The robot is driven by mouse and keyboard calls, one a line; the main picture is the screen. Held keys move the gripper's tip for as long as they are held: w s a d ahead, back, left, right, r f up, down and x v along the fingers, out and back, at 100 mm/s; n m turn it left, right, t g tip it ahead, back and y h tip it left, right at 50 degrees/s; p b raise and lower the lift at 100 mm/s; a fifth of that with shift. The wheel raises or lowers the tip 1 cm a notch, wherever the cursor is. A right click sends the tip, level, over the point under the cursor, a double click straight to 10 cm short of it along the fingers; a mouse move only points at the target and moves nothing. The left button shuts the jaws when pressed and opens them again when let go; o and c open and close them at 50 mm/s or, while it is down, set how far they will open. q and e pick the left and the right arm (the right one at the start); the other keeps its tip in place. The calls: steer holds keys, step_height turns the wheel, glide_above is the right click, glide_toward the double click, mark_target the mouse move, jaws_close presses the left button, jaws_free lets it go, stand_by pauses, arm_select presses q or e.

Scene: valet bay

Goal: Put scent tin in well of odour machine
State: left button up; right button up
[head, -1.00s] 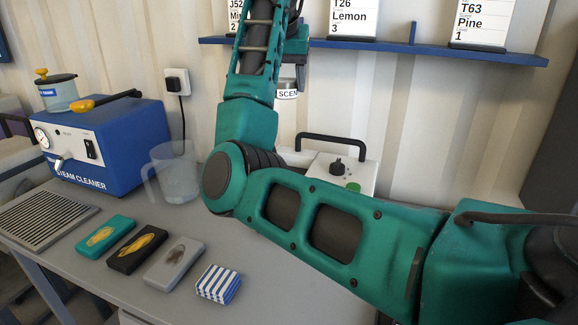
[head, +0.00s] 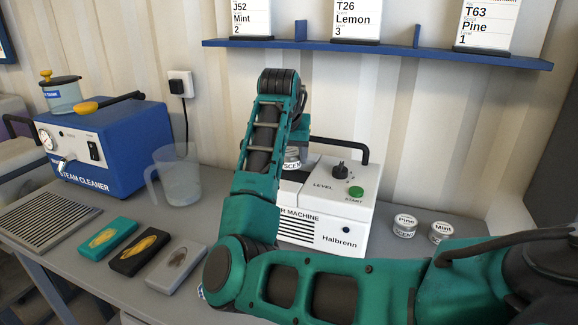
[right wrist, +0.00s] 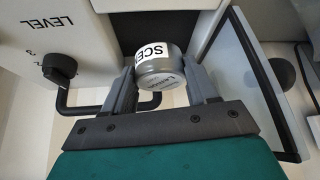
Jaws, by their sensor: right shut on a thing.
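The scent tin (right wrist: 160,70) is a small silver tin with a white "SCEN…" label; its end lettering seems to read Lemon. My right gripper (right wrist: 160,88) is shut on it, one finger on each side. In the head view the tin (head: 293,157) shows beside my right gripper, low at the odour machine (head: 345,205), a white box with a LEVEL knob and green START button. In the right wrist view a dark opening (right wrist: 203,32) of the machine lies just beyond the tin. I cannot tell whether the tin is inside it. My left gripper is not in view.
Pine (head: 405,225) and Mint (head: 440,232) tins stand right of the machine. A steam cleaner (head: 110,145), a clear jug (head: 178,175) and several brush-like blocks (head: 138,250) are on the left. A blue shelf (head: 380,52) with cards is above. A black handle (head: 350,145) rises behind the machine.

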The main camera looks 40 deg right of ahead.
mark_target(289, 165)
steer(key=shift+f, duration=1.75)
steer(key=shift+f, duration=0.15)
steer(key=o, duration=0.8)
steer(key=shift+r, duration=0.2)
steer(key=v, duration=1.2)
